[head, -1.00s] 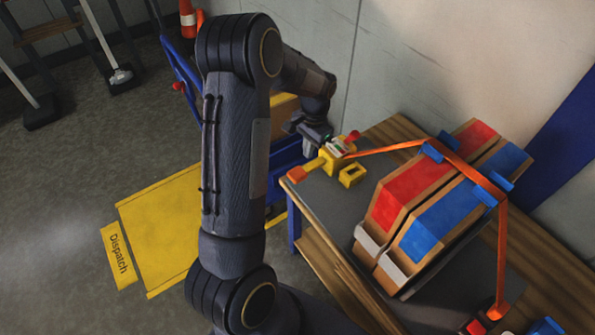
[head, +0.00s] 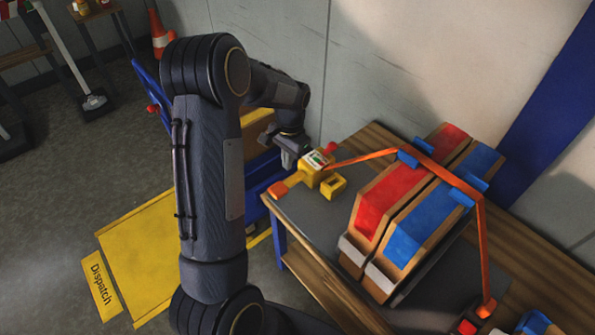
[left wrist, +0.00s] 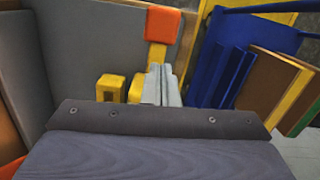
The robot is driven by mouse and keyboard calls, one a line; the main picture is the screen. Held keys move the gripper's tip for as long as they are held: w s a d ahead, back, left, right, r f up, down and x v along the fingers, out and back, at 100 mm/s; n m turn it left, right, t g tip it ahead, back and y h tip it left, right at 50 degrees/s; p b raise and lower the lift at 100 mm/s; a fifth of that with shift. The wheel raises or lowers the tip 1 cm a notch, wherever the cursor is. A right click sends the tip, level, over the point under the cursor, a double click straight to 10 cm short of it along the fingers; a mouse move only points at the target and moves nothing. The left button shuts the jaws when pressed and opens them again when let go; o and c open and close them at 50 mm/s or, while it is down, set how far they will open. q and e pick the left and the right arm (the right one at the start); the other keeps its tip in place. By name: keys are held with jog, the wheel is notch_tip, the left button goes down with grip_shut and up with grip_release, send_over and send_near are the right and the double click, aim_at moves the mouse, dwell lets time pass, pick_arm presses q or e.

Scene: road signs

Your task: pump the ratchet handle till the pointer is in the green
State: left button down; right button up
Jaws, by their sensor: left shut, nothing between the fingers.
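The yellow ratchet (head: 313,172) sits at the far left corner of the grey table top. Its handle ends in an orange grip (head: 278,190) and points left toward the table edge. In the left wrist view the orange grip (left wrist: 163,25) is on a yellow bar, just beyond my fingers. A small dial with green, white and red (head: 317,160) is on top; the pointer is too small to read. An orange strap (head: 362,158) runs from the ratchet. My left gripper (head: 289,157) is shut and empty, close beside the ratchet. My right gripper is not in view.
The strap crosses a wooden load with red and blue panels (head: 398,197). A yellow block (head: 333,186) lies beside the ratchet. A blue cart (head: 262,172) stands left of the table. A yellow dispatch area (head: 150,245) is on open floor.

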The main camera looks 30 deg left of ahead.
aim_at(278, 188)
pick_arm(q)
jog(key=s, duration=0.1)
jog(key=s+r, duration=0.1)
jog(key=s, duration=0.1)
jog(key=shift+a+r+p, duration=0.25)
jog(key=shift+r+p, duration=0.1)
jog(key=shift+f, duration=0.1)
jog(key=f+b, duration=0.3)
jog(key=f, duration=0.1)
jog(key=f+b, duration=0.2)
jog(key=shift+s+a+f+b, duration=0.1)
jog(key=shift+s+f+b, duration=0.2)
jog(key=shift+b, duration=0.05)
jog(key=shift+f, duration=0.1)
